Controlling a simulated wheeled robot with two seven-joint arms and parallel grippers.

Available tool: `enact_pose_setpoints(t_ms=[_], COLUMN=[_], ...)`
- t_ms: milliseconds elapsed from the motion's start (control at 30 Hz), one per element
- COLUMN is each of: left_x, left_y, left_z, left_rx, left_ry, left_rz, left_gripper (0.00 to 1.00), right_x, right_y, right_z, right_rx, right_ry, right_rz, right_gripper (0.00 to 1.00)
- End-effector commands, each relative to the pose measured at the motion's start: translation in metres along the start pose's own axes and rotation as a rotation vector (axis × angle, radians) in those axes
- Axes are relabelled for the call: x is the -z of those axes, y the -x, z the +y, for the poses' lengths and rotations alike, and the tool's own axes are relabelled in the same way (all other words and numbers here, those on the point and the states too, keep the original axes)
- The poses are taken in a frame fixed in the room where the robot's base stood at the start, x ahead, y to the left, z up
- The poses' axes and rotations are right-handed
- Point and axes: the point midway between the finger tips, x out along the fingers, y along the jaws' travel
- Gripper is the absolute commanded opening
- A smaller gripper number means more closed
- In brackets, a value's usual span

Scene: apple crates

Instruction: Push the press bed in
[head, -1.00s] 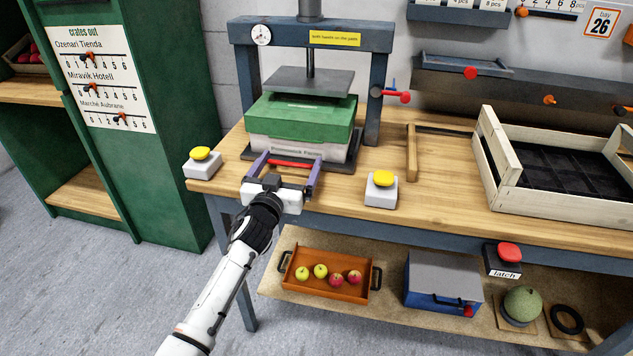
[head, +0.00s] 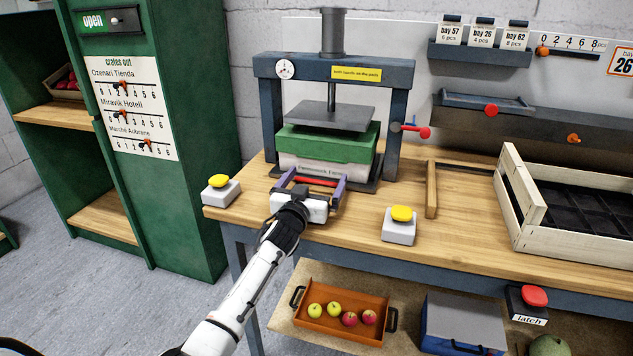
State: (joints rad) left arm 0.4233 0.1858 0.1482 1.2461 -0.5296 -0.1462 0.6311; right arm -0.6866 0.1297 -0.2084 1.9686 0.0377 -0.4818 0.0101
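The press (head: 398,115) stands on the wooden bench, with its dark plate (head: 330,117) raised on a screw. Below the plate lies the dark press bed (head: 364,187), carrying a white crate (head: 300,163) with a green top (head: 325,148). A red handle bar (head: 316,181) is at the bed's front. My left gripper (head: 312,186) reaches in from the front. Its purple fingers are wide apart, one near each end of the red bar, with the bar between them. Whether they touch the bar or bed I cannot tell. My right gripper is not in view.
Yellow buttons on white boxes stand left (head: 219,181) and right (head: 401,214) of the handle. A red-knobbed lever (head: 424,132) is at the press's right post. A wooden crate (head: 522,190) is at right. An orange tray of apples (head: 330,325) is on the shelf below.

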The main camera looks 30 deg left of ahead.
Motion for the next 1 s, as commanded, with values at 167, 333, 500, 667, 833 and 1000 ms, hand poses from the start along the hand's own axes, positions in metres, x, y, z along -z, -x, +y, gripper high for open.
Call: enact_pose_setpoints(t_ms=[167,333,500,667,833,1000], left_x=[-0.002,-0.003,-0.004,-0.003,-0.003,-0.002], left_y=[0.001,0.012,0.039,0.069,0.092,0.102], left_z=[0.0,0.0,0.0,0.0,0.001,0.0], left_rx=[0.0,0.0,-0.001,-0.001,-0.001,0.0], left_ry=[0.0,0.0,0.0,0.0,0.0,0.0], left_rz=[-0.003,-0.005,-0.007,-0.005,-0.005,-0.004], left_gripper=[1.0,1.0,1.0,1.0,1.0,1.0], right_x=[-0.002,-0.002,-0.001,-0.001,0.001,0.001], right_y=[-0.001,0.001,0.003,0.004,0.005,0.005], right_z=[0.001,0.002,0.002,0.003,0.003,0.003], right_rx=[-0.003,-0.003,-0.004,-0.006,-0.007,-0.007], right_ry=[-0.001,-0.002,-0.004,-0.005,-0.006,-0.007], right_rz=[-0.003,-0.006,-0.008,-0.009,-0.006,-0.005], right_gripper=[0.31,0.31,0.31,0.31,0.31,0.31])
